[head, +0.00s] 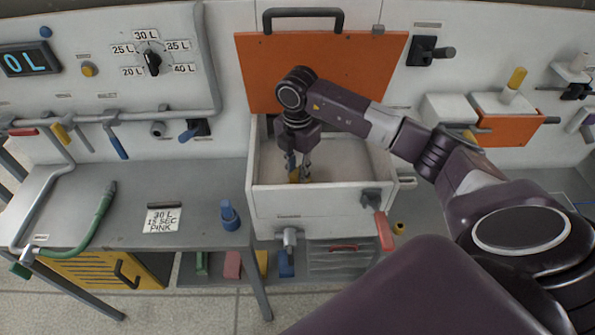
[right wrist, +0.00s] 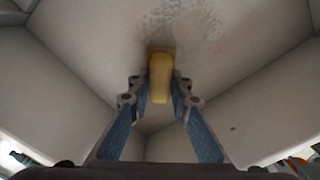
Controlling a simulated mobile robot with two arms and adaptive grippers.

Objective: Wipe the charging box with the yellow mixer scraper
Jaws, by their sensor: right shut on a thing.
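The charging box (head: 310,205) is an open white box in the middle of the head view, with its orange lid (head: 350,70) raised behind it. My right gripper (head: 298,166) reaches down into the box from above. It is shut on the yellow mixer scraper (head: 294,175), which is partly hidden by the fingers. In the right wrist view the scraper (right wrist: 161,75) stands between the two fingers, against or close to a pale inner surface. Grey speckled residue (right wrist: 190,25) marks that surface near the scraper's end. My left gripper is out of view.
A grey table (head: 110,205) at left bears a blue knob-like part (head: 230,215) and a note card (head: 163,220). A smaller orange-fronted box (head: 505,125) is at right.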

